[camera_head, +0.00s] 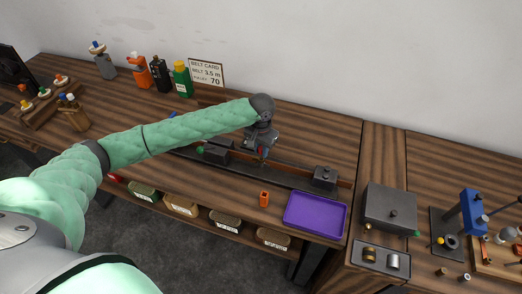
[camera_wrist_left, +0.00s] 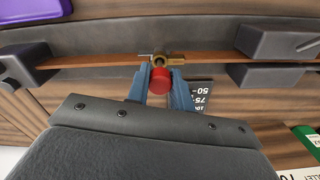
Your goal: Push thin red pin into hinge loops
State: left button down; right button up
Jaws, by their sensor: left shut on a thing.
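My left gripper (camera_head: 262,156) reaches in from the left over the dark rail on the wooden bench. In the left wrist view its two blue-grey fingers (camera_wrist_left: 160,88) are closed on the red pin (camera_wrist_left: 160,80), whose round red head faces the camera. The brass hinge loops (camera_wrist_left: 168,59) sit just beyond the pin, on the brown belt (camera_wrist_left: 105,60). The pin's thin shaft is hidden behind its head, so I cannot tell how far it is in the loops. My right gripper does not show.
Dark clamp blocks stand on both sides of the hinge, one at the right (camera_head: 325,178) and one at the left (camera_head: 217,151). A purple tray (camera_head: 315,234) and an orange block (camera_head: 264,199) lie in front. A belt card (camera_head: 206,73) and bottles stand at the back.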

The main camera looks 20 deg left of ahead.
pick_arm(q)
jog(key=shift+r, duration=0.5)
dwell(0.5)
dwell(0.8)
jog(key=shift+f, duration=0.5)
jog(key=shift+f, duration=0.85)
jog(key=shift+f, duration=0.55)
jog(key=c, duration=1.1)
grip_release()
jog(key=shift+c, duration=0.2)
